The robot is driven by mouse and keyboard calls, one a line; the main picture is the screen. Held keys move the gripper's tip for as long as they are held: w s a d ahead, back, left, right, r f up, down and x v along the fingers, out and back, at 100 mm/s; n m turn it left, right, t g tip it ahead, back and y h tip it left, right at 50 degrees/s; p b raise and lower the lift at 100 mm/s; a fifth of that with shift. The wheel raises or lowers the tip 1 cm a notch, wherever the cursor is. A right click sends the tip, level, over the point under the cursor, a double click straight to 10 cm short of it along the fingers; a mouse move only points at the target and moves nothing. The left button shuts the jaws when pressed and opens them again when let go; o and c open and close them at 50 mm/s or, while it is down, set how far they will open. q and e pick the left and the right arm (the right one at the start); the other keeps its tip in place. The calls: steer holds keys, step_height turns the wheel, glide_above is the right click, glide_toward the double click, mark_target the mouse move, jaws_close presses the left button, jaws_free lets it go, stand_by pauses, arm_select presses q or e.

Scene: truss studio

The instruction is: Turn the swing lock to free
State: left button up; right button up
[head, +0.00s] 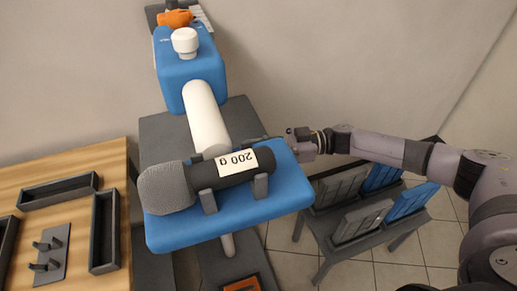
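A blue and white stand holds a white knob (185,40) on top of its blue head (190,68). An orange part (175,18) sits behind the knob. I cannot tell which part is the swing lock, nor its setting. A white tube (206,115) runs from the head to a blue platform (285,190). A grey microphone (166,188) labelled 200 g lies in dark cradles on it. My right gripper (297,142) is at the platform's far right edge; its fingers are too small to read. My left gripper is not in view.
A wooden table (70,170) at left carries dark trays (104,232) and a small pegged plate (50,256). A low dark rack (345,220) with grey and blue panels stands at right, under my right arm. Tiled floor shows at lower right.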

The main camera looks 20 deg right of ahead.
steer(key=o, duration=1.2)
steer(key=shift+r, duration=0.1)
steer(key=shift+d, duration=0.2)
steer(key=d, duration=0.3)
steer(key=s+d, duration=0.1)
steer(key=d, duration=0.7)
steer(key=shift+s+d, duration=0.2)
steer(key=shift+s, duration=0.2)
